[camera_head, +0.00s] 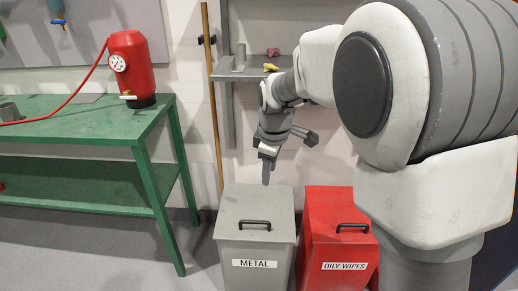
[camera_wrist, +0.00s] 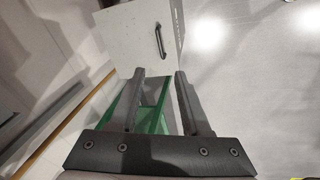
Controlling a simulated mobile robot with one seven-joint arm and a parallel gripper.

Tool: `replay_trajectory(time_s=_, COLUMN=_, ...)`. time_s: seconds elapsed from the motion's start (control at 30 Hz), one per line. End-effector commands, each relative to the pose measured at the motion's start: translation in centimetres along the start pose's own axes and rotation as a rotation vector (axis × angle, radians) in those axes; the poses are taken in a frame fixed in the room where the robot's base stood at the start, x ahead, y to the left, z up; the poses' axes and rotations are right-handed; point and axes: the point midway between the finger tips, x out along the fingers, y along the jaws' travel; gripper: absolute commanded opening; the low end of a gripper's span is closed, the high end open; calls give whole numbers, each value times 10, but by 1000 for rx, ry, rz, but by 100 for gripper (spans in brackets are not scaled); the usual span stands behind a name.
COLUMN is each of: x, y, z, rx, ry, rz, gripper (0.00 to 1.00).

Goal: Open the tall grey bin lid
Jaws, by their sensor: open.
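The grey bin labelled METAL (camera_head: 257,264) stands on the floor with its flat lid (camera_head: 240,203) shut. A black bar handle (camera_head: 254,224) sits near the lid's front edge. My gripper (camera_head: 266,178) points down above the back part of the lid, apart from the handle. In the wrist view, my gripper (camera_wrist: 160,78) has its two fingers spread with nothing between them. A pale lid (camera_wrist: 122,38) with a dark handle (camera_wrist: 160,41) shows beyond the fingertips there.
A red bin labelled OILY WIPES (camera_head: 338,232) stands close to the right of the grey bin. A green workbench (camera_head: 95,125) with a red canister (camera_head: 134,70) is on the left. A brown pole (camera_head: 212,100) leans behind, and a wall shelf (camera_head: 245,74) is at the back.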

Motion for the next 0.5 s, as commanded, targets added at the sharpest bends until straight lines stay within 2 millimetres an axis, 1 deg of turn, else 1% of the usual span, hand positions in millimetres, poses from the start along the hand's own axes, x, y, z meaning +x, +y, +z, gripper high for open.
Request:
replay_trajectory(time_s=0.03, x=34, y=-1, z=-10, rx=-65, ry=-15, rz=-9, gripper=47)
replay_trajectory(time_s=0.1, x=60, y=0, z=-20, rx=-143, ry=-30, rz=-16, gripper=47)
replay_trajectory(time_s=0.2, x=86, y=1, z=-32, rx=-228, ry=-45, rz=-20, gripper=47)
replay_trajectory(time_s=0.33, x=105, y=1, z=-39, rx=-289, ry=-56, rz=-24, gripper=47)
replay_trajectory(time_s=0.5, x=121, y=0, z=-40, rx=-306, ry=-60, rz=-26, gripper=47)
